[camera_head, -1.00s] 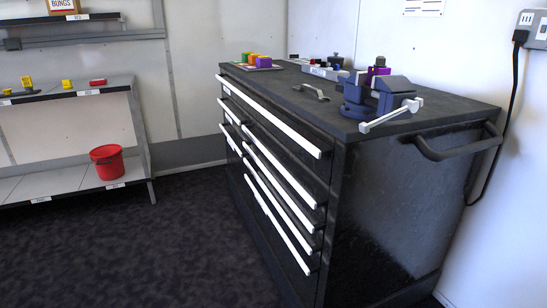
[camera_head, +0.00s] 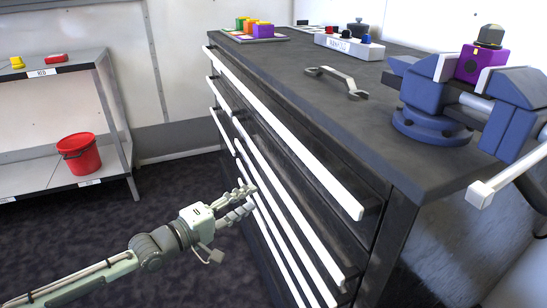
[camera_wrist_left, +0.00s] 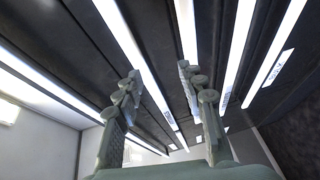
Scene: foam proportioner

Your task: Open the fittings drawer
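A dark drawer cabinet (camera_head: 330,245) fills the right of the head view, its front crossed by several long white handles. All drawers look shut. I cannot tell which is the fittings drawer; a small label (camera_wrist_left: 279,67) on one white strip in the left wrist view is too small to read. My left gripper (camera_head: 247,198) is open and empty beside the cabinet front, near the lower handles (camera_head: 272,200). In the left wrist view its two fingers (camera_wrist_left: 163,82) stand apart, with white handles beyond them. Contact with a handle cannot be told. My right gripper is out of view.
A shelf rack (camera_head: 100,95) with a red bucket (camera_head: 79,153) stands at left. The floor between is clear.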

